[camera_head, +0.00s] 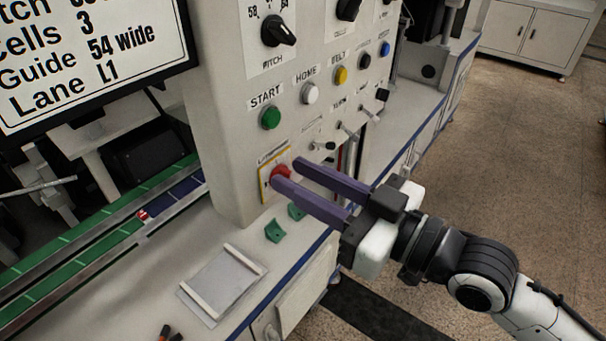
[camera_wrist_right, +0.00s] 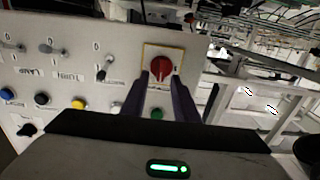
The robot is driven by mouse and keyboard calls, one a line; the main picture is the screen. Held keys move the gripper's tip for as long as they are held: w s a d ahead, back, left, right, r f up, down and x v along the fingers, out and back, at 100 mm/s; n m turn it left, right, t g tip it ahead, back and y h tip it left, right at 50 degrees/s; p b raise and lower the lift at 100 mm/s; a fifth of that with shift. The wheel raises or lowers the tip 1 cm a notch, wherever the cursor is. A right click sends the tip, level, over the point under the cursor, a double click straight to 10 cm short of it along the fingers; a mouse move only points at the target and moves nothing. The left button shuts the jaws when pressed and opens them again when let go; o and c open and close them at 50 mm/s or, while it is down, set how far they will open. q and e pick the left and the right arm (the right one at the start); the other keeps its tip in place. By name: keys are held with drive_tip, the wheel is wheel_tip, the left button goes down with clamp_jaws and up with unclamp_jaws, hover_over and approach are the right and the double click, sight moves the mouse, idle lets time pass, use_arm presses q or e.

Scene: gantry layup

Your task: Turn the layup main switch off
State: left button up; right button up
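The layup main switch (camera_head: 280,173) is a red rotary knob on a yellow-edged plate, low on the grey control panel. In the right wrist view the red knob (camera_wrist_right: 160,67) shows straight ahead, with a pale mark running roughly up and down the picture. My right gripper (camera_head: 285,174) has its two purple fingers apart, pointing at the panel. Their tips are at the knob, one on each side of it; I cannot tell whether they touch it. The near finger partly hides the knob in the head view. My left gripper is out of view.
Above the switch are a green START button (camera_head: 269,117), a white HOME button (camera_head: 310,93), a yellow button (camera_head: 341,75) and small toggles (camera_head: 322,146). Green brackets (camera_head: 276,231) and a pale tray (camera_head: 222,285) are on the bench below. A screen (camera_head: 90,60) stands left.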

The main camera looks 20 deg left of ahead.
clamp_jaws()
drive_tip(key=shift+n, duration=0.4)
drive_tip(key=shift+s+a+f+n, duration=0.1)
drive_tip(key=shift+s+f+n, duration=0.15)
drive_tip(key=shift+n, duration=2.6)
drive_tip(key=shift+s+a+f+n, duration=0.1)
drive_tip(key=shift+s+f+n, duration=0.2)
drive_tip(key=shift+n, duration=2.6)
drive_tip(key=shift+s+a+f+n, duration=0.1)
drive_tip(key=shift+s+f+n, duration=0.15)
drive_tip(key=shift+n, duration=2.6)
